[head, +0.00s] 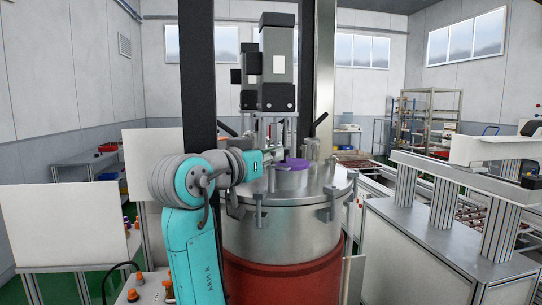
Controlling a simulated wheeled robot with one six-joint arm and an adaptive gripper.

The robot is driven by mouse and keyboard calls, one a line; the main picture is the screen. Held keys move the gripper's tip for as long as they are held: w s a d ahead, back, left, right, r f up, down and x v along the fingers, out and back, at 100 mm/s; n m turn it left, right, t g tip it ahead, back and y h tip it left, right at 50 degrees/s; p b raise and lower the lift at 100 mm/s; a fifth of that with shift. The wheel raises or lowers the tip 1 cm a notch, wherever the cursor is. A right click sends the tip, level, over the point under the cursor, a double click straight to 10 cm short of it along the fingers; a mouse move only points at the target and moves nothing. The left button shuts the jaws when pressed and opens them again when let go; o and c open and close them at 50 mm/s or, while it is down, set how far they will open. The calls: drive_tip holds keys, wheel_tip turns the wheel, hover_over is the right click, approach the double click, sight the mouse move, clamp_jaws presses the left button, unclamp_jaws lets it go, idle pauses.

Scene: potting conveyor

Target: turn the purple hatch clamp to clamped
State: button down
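The purple hatch clamp (293,164) sits on the flat metal lid (318,184) of a large steel vessel (282,230) with a red lower part. From this angle I cannot tell which position the clamp is turned to. My gripper (276,153) is at the end of my teal and grey arm, low over the lid, just left of and close to the clamp. It is small and partly lost against the metal parts behind it. I cannot tell whether its fingers touch the clamp, or whether they are open or shut.
Dark and grey columns (324,80) and a hanging motor unit (277,60) stand above and behind the lid. Clamp bolts (258,208) ring the lid's edge. A white conveyor frame (440,175) is at right, a white panel (62,222) at left.

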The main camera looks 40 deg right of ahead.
drive_tip(key=shift+n+t, duration=0.3)
drive_tip(key=shift+t, duration=0.2)
drive_tip(key=n+t+y, duration=0.1)
drive_tip(key=t, duration=0.1)
drive_tip(key=n+t+y, duration=0.1)
drive_tip(key=n+t, duration=0.1)
drive_tip(key=t, duration=0.1)
drive_tip(key=shift+s+d+n, duration=0.1)
drive_tip(key=shift+s+n, duration=0.05)
drive_tip(key=shift+n, duration=0.15)
drive_tip(key=n+t+y, duration=0.5)
drive_tip(key=shift+t+y, duration=0.3)
drive_tip(key=shift+y, duration=0.1)
drive_tip(key=n+t+y, duration=0.1)
drive_tip(key=n+y, duration=0.1)
drive_tip(key=y, duration=0.1)
drive_tip(key=n+t+y, duration=0.1)
drive_tip(key=n+y, duration=0.1)
drive_tip(key=shift+t+y, duration=0.3)
drive_tip(key=shift+y, duration=0.1)
drive_tip(key=shift+n+y, duration=1.1)
drive_tip(key=shift+y, duration=0.6)
drive_tip(key=shift+n+y, duration=1.1)
drive_tip(key=shift+y, duration=0.9)
drive_tip(key=c, duration=1.2)
unclamp_jaws()
